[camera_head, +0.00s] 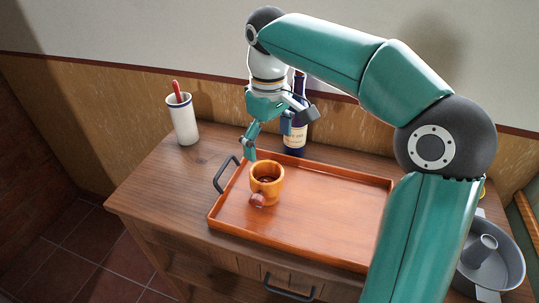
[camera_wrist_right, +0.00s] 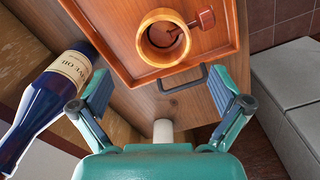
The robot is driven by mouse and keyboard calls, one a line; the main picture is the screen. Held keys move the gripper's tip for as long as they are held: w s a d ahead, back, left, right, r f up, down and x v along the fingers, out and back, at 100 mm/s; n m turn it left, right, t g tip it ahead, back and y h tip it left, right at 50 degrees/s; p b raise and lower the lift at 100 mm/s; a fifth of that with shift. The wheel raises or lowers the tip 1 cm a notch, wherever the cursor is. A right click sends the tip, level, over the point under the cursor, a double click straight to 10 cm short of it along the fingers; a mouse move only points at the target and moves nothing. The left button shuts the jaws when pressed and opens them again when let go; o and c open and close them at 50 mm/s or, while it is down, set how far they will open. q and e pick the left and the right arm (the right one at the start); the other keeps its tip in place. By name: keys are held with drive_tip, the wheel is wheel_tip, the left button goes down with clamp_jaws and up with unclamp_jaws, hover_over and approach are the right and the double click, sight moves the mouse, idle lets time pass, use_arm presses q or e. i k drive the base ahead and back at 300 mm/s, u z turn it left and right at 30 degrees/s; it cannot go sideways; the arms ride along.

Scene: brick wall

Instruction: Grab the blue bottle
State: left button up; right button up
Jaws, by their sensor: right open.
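The blue bottle (camera_head: 296,128) is dark blue with a cream label and stands upright on the wooden table behind the tray's back edge. In the head view my right gripper and wrist hide part of it. In the right wrist view the bottle (camera_wrist_right: 48,100) lies along the left side, outside the fingers. My right gripper (camera_head: 268,135) is open and empty, pointing down, just left of the bottle. In the wrist view the right gripper's fingers (camera_wrist_right: 165,98) are spread wide with nothing between them. My left gripper is not in view.
An orange-brown tray (camera_head: 325,218) covers much of the tabletop and holds a wooden mortar (camera_head: 266,178). A white cup (camera_head: 182,120) with a red-handled item stands at the table's back left. A grey ring pan (camera_head: 508,262) is at the right. The wall rises close behind the bottle.

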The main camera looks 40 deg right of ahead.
sight(294, 145)
drive_tip(key=k, duration=1.5)
